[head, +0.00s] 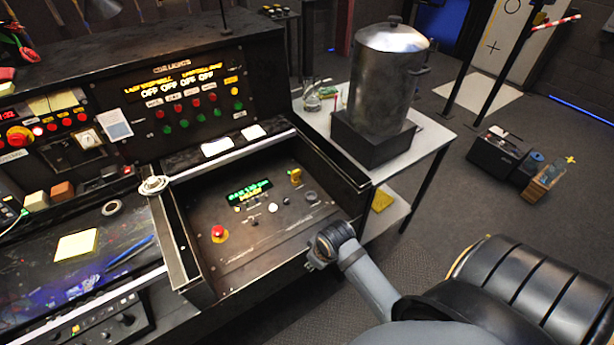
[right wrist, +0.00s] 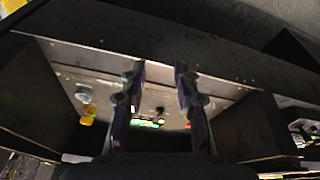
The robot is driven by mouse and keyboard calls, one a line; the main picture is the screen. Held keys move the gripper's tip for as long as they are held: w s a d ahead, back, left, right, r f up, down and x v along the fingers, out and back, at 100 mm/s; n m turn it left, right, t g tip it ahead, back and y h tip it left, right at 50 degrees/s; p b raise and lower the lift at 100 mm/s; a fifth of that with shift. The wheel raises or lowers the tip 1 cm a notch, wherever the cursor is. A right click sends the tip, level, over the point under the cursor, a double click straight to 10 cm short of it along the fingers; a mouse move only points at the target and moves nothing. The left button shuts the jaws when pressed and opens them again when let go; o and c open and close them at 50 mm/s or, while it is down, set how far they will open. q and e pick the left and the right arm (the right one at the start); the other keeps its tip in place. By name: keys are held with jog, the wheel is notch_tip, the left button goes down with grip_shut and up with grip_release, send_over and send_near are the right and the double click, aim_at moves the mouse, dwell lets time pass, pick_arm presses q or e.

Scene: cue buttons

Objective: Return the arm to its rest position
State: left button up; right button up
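My right arm comes in from the lower right in the head view. My right gripper (head: 314,262) is at the front right edge of the recessed control panel (head: 272,243). In the right wrist view its two fingers (right wrist: 158,78) stand apart with nothing between them, so it is open and empty. The panel shows beyond the fingers, with a lit green display and a yellow switch (right wrist: 88,113). My left gripper is not in view.
The console's raised metal side wall (head: 176,238) borders the panel on the left. A large metal pot (head: 388,75) stands on a black block on the white side table (head: 428,140).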

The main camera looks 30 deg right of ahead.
jog(key=s+d+f+m, duration=0.1)
jog(key=s+f, duration=0.2)
jog(key=f, duration=0.5)
jog(key=s+d+f+g, duration=0.1)
jog(key=s+f, duration=0.1)
jog(key=f, duration=0.6)
jog(key=s+d+f+m, duration=0.1)
jog(key=s+d+f, duration=0.15)
jog(key=f, duration=0.55)
jog(key=s+f, duration=0.5)
jog(key=s, duration=0.4)
jog(key=s+f+g+h, duration=0.1)
jog(key=s+f, duration=0.5)
jog(key=s, duration=0.4)
jog(key=shift+d+f+m, duration=0.25)
jog(key=shift+f+m, duration=0.05)
jog(key=shift+m, duration=0.1)
